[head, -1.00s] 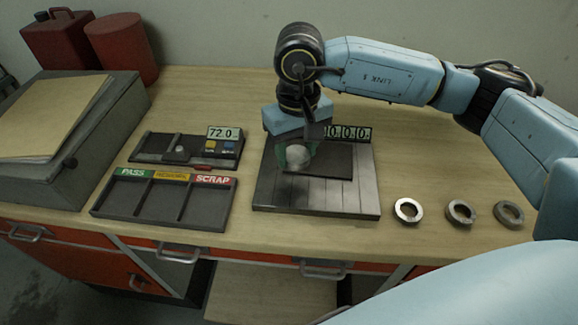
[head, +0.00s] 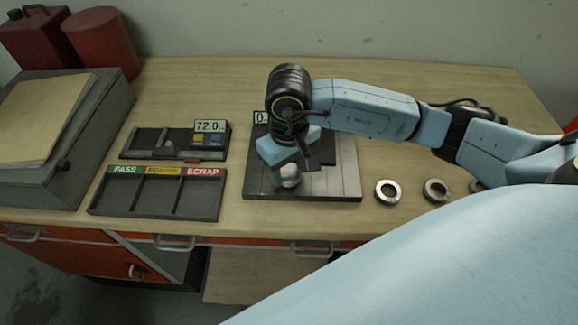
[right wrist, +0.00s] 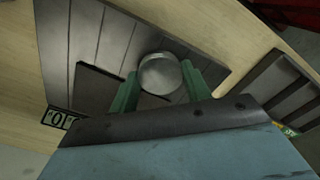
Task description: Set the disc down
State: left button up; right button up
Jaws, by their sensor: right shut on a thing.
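A bright round metal disc (head: 290,177) is between the green fingertips of my right gripper (head: 284,172), which is shut on it. The disc (right wrist: 160,73) also shows between the fingers in the right wrist view. It is over the front left part of the grey slatted plate (head: 335,190). I cannot tell whether the disc touches the plate. A darker raised pad (right wrist: 98,88) lies on the plate beside the disc. My left gripper is not in view.
A tray (head: 155,210) with pass, middle and scrap compartments stands left of the plate, looking empty. Behind it is a gauge with a 72.0 display (head: 210,126). Metal rings (head: 388,192) lie on the bench to the right. A grey sloped box (head: 65,150) stands at far left.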

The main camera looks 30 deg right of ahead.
jog(key=shift+f, duration=0.3)
jog(key=shift+f, duration=0.1)
jog(key=o, duration=1.2)
